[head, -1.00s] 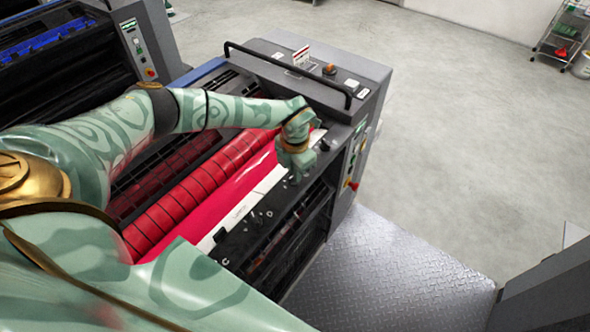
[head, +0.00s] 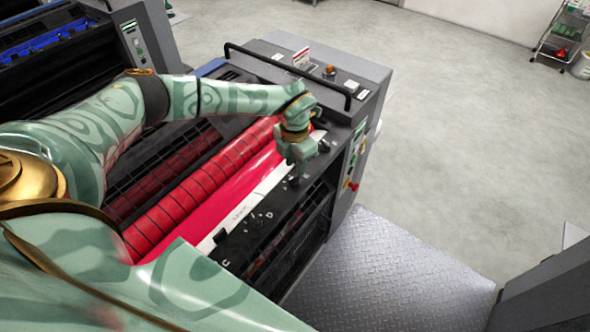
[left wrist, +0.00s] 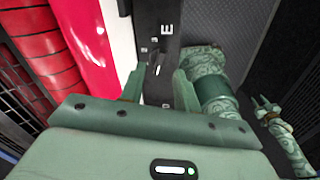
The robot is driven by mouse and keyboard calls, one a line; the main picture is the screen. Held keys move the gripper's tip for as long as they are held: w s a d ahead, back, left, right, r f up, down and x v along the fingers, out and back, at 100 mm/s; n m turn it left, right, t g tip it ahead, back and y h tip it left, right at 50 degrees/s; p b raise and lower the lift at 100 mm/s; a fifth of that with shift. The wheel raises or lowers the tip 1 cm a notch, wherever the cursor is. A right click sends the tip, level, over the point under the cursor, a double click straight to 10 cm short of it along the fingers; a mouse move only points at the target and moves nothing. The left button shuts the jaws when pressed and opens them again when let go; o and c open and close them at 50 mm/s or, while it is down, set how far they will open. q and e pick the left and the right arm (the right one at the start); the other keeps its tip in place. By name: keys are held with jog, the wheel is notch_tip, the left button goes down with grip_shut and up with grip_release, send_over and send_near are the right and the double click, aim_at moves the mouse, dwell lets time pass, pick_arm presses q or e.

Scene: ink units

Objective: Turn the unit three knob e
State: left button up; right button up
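The unit with the red rollers carries a black strip with white letters and small knobs (head: 255,217) along its front edge. In the left wrist view the letter E (left wrist: 166,30) is on this strip, with a small dark knob (left wrist: 156,68) with a light mark below it. My left gripper (left wrist: 158,88) is open, with one finger on each side of the strip near this knob; I cannot tell whether they touch it. In the head view my left gripper (head: 296,172) points down at the strip and hides part of it. A small green gripper, apparently my right one (left wrist: 266,106), shows at the right of the wrist view.
A red roller (head: 190,195) and a red sheet (head: 225,195) lie beside the strip. A black handrail (head: 290,72) and a grey control housing (head: 345,70) stand at the far end. A metal step plate (head: 390,270) is at the front, and open floor lies to the right.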

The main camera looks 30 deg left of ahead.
aim_at(295, 175)
pick_arm(q)
notch_tip(295, 175, up, 12)
jog(key=shift+r, duration=0.15)
dwell(0.5)
